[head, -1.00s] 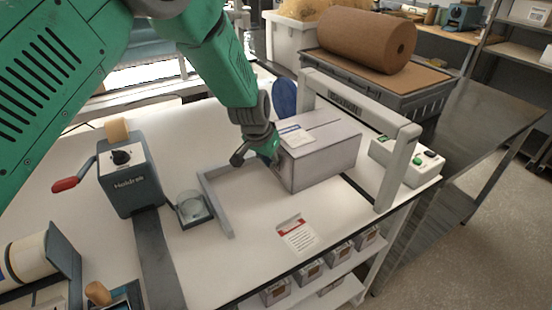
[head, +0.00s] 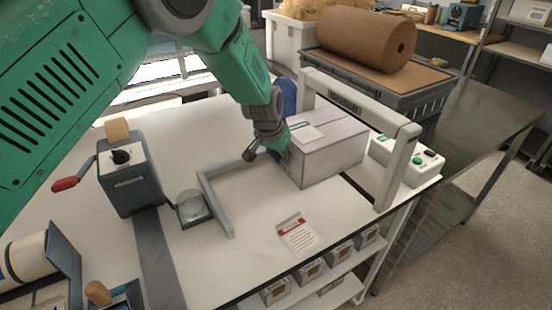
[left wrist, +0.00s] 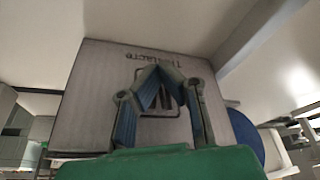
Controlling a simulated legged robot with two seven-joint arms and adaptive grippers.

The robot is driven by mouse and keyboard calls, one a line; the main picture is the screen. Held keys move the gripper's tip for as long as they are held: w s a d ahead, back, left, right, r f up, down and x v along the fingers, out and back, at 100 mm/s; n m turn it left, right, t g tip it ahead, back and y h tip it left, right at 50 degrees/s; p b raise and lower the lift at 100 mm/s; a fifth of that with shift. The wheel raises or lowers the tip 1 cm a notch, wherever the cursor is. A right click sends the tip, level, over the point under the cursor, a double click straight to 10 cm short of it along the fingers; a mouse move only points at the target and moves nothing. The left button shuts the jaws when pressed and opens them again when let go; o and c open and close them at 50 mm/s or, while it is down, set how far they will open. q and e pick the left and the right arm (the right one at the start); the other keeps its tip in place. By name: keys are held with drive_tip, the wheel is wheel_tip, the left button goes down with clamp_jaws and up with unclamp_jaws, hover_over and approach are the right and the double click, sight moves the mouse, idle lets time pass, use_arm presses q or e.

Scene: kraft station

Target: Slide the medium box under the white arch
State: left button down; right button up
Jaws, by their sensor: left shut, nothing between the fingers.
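The medium box (head: 327,152), a pale grey-white carton with a label on top, stands on the white table just left of the white arch (head: 362,97). Its right end is close to the arch's opening; I cannot tell if it is partly under. My left gripper (head: 277,155) is shut and empty at the box's left end. In the left wrist view the box (left wrist: 85,110) fills the middle, with printing on its face. The shut left gripper (left wrist: 155,70) is right in front of that face; contact is hard to tell. My right gripper is not in view.
A grey L-shaped guide (head: 216,203) lies left of the box. A control box (head: 405,160) with buttons stands beyond the arch. A printed card (head: 297,233) lies in front. A blue round thing (head: 289,97) stands behind the box. A hand-cranked device (head: 130,175) stands at the left.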

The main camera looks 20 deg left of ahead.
use_arm(q)
drive_tip(key=shift+w+d, duration=0.2)
idle(0.3)
drive_tip(key=shift+w+d, duration=0.6)
drive_tip(key=shift+w, duration=0.15)
drive_tip(key=shift+s+a, duration=0.1)
drive_tip(key=shift+s+a+p, duration=0.35)
drive_tip(key=shift+s+a, duration=0.25)
drive_tip(key=shift+s, duration=0.05)
drive_tip(key=w+p+v, duration=0.1)
drive_tip(key=p+v, duration=0.2)
drive_tip(key=v, duration=0.7)
drive_tip(key=shift+w+a+r, duration=0.3)
drive_tip(key=shift+w, duration=0.1)
